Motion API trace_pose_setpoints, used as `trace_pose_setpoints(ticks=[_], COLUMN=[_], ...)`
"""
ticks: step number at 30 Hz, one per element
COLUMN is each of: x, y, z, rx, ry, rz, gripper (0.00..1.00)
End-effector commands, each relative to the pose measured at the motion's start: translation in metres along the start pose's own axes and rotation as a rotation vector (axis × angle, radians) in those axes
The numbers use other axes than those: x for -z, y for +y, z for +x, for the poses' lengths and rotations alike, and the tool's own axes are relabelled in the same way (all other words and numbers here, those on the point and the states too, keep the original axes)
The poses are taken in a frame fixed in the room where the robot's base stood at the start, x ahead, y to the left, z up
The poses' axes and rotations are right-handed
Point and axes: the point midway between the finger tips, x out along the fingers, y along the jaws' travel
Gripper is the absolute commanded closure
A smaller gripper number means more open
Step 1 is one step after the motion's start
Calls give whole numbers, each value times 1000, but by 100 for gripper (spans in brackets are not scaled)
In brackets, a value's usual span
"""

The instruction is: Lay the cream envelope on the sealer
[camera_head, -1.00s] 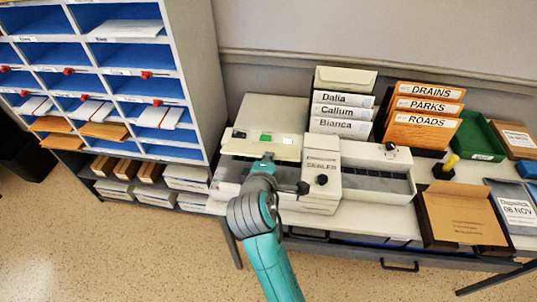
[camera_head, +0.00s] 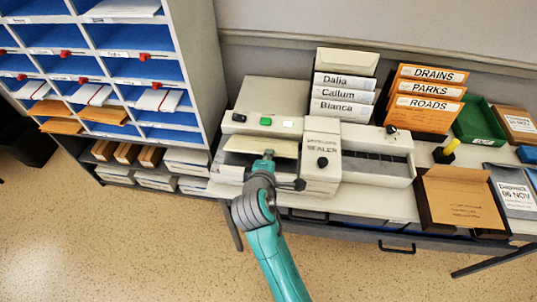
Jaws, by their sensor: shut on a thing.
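The sealer (camera_head: 321,175) is a white machine on the table, with a lettered block on its right and a control strip with a green button at its back. The cream envelope (camera_head: 240,144) lies flat over the open bed at the left of the sealer, just in front of the control strip. My gripper (camera_head: 268,156) is shut on its near edge, coming from the front. The fingertips are small and partly hidden by my wrist. I cannot tell whether the envelope touches the bed or hangs slightly above it.
Behind the sealer stand name-labelled white files (camera_head: 342,93) with a cream piece at the back, and orange folders (camera_head: 426,104). A pigeonhole shelf (camera_head: 215,70) rises close on the left. A slotted white unit (camera_head: 378,165) and an open brown box (camera_head: 462,200) are on the right.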

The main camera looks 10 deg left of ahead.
Motion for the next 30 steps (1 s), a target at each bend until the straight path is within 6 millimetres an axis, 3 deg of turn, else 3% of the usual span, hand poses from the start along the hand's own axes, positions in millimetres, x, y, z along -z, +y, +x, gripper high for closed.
trace_pose_setpoints(ticks=[12,13,16,26,30], x=[0,0,0,0,1], y=[0,0,0,0,-1], z=[0,0,0,-2,-13], rx=[0,0,0,0,0], ry=[0,0,0,0,1], rz=[0,0,1,0,-1], gripper=[100,87,62,62,62])
